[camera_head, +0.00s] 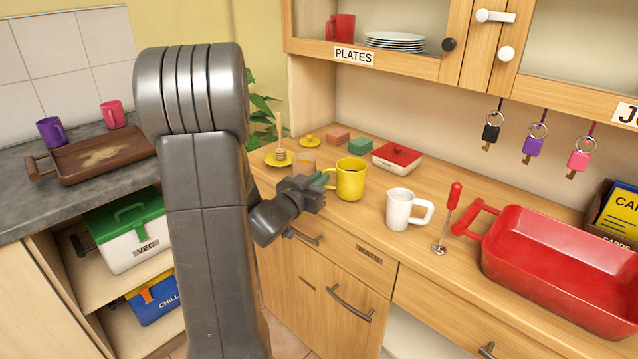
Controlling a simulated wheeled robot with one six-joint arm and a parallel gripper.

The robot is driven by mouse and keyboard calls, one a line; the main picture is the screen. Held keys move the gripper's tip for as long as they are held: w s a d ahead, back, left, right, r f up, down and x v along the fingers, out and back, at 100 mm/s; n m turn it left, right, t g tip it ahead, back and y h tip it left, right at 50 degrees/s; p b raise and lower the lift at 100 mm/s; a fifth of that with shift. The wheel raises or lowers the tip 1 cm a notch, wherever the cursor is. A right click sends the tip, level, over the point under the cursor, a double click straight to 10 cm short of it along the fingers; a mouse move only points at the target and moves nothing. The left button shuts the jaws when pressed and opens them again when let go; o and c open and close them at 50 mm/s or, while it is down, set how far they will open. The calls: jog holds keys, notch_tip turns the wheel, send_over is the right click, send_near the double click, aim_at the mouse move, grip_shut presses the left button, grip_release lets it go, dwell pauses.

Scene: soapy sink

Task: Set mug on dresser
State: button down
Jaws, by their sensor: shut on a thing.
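A yellow mug (351,182) is upright at the dresser's front left part. My gripper (322,181) comes in from the left and is shut on the mug's handle side; the fingers partly hide the handle. The mug's base is at or just above the wooden dresser top (372,224); I cannot tell whether it touches. A white mug (400,210) stands upright on the dresser to the right of the yellow one, its handle pointing right, with a small gap between them.
A red-lidded dish (397,158) and sponges are behind the mugs. A cupboard with keys hangs above.

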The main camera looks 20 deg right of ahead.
jog(key=shift+f, duration=0.2)
jog(key=c, duration=1.5)
grip_release()
jog(key=shift+r, duration=0.15)
jog(key=v, duration=1.2)
jog(key=shift+s, duration=0.1)
